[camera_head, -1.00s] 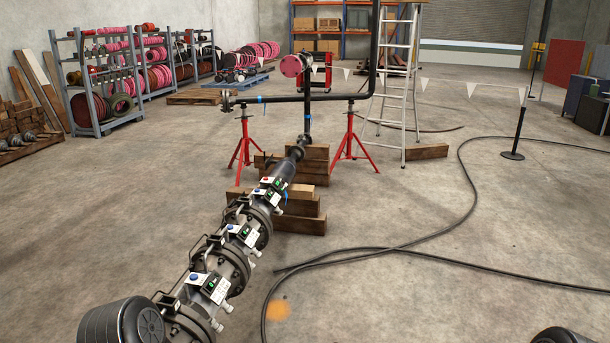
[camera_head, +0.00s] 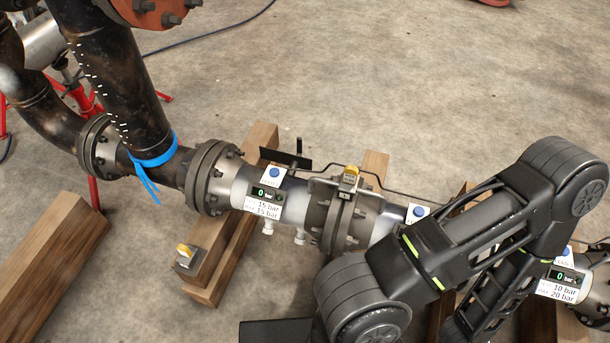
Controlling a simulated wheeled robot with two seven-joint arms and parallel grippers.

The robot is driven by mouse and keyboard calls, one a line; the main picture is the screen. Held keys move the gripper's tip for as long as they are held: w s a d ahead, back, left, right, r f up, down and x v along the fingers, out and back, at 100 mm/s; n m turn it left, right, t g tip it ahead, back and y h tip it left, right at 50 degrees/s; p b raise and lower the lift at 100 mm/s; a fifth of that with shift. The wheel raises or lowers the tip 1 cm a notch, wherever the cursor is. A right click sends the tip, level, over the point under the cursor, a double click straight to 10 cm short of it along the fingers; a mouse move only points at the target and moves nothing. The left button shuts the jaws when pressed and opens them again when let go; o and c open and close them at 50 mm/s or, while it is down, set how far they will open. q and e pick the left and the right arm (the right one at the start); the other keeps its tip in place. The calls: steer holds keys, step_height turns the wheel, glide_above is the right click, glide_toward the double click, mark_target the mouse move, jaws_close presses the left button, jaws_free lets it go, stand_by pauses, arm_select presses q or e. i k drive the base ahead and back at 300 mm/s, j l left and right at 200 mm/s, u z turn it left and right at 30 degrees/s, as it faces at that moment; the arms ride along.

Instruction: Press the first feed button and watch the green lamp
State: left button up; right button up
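A row of flanged pipe spools runs across the view. The left spool's white panel (camera_head: 264,190) carries a blue button (camera_head: 274,173), a small display (camera_head: 266,194) with a green digit, and the print "15 bar". A second panel's blue button (camera_head: 418,211) shows just above my black arm, which hides that panel's lower part. A third panel (camera_head: 562,276) at the right reads 0 bar on its display, with "10 bar" and "20 bar" below. Button lettering is too small to read. I cannot make out a lit green lamp. Neither gripper shows; only arm links are visible.
Wooden blocks (camera_head: 40,265) lie at the left, with more timber under the pipe. A black pipe (camera_head: 115,85) with a blue strap (camera_head: 154,158) rises at the left. Thin tubing and a black lever (camera_head: 285,157) stand above the spools. Open floor lies behind.

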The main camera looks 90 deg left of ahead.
mark_target(274, 172)
steer(key=u, duration=3.2)
